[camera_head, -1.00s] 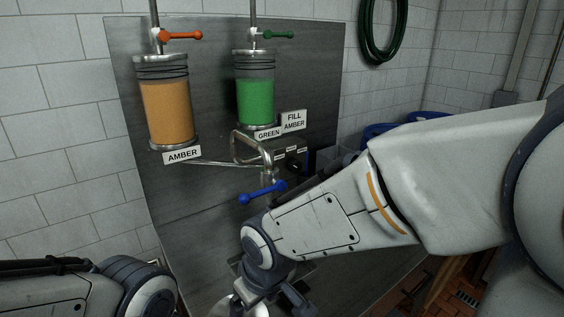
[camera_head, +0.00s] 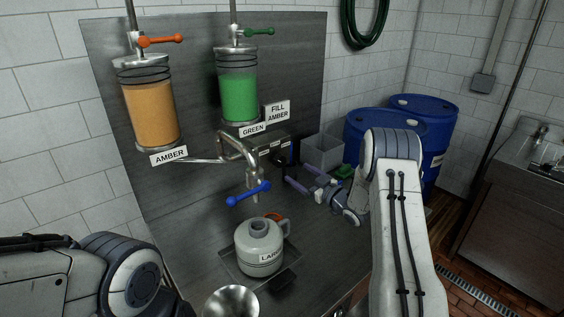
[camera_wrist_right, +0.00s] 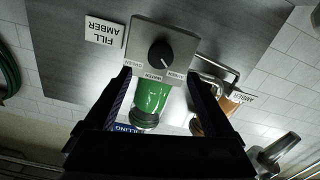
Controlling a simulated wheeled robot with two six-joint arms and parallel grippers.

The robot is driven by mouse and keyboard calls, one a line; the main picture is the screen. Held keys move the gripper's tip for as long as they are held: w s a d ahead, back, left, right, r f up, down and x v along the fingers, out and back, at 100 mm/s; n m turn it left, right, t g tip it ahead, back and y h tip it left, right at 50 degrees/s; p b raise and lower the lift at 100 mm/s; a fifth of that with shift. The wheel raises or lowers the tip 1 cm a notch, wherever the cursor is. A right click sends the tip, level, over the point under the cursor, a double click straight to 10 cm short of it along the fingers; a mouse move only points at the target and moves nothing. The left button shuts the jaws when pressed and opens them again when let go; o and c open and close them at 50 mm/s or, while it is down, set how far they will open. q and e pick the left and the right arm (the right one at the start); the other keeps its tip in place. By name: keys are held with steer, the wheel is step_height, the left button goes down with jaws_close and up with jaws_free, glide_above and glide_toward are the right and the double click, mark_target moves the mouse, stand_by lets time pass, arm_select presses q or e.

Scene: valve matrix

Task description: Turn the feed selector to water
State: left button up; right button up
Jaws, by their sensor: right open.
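The feed selector is a dark round knob (camera_wrist_right: 160,54) on a grey box in the right wrist view, where the picture is upside down. Small labels line the box edge; the middle one reads WATER (camera_wrist_right: 152,77). My left gripper is out of view.
The metal spout (camera_head: 238,150) with a blue lever (camera_head: 247,194) is just left of my right gripper. A LARGE jug (camera_head: 258,252) stands below it, with a metal funnel (camera_head: 231,302) nearby. A grey bin (camera_head: 323,152) and blue barrels (camera_head: 425,125) stand to the right.

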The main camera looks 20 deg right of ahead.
mark_target(282, 162)
steer(key=p+x, duration=0.3)
steer(key=x, duration=0.5)
steer(key=shift+w+a+r, duration=0.1)
steer(key=shift+w+a, duration=0.1)
steer(key=shift+w+a+p, duration=0.2)
steer(key=shift+w+p, duration=0.2)
steer(key=shift+w, duration=0.2)
steer(key=shift+c, duration=0.3)
steer(key=c, duration=1.3)
steer(key=shift+f+m+b, duration=0.3)
steer(key=shift+m+b, duration=0.6)
steer(key=shift+b, duration=0.25)
steer(key=m+b, duration=0.2)
steer(key=shift+m, duration=0.3)
steer(key=shift+r+m+b, duration=0.15)
steer(key=shift+m+b, duration=0.4)
steer(key=shift+m, duration=0.65)
steer(key=shift+m+b, duration=0.3)
steer(key=shift+m, duration=1.1)
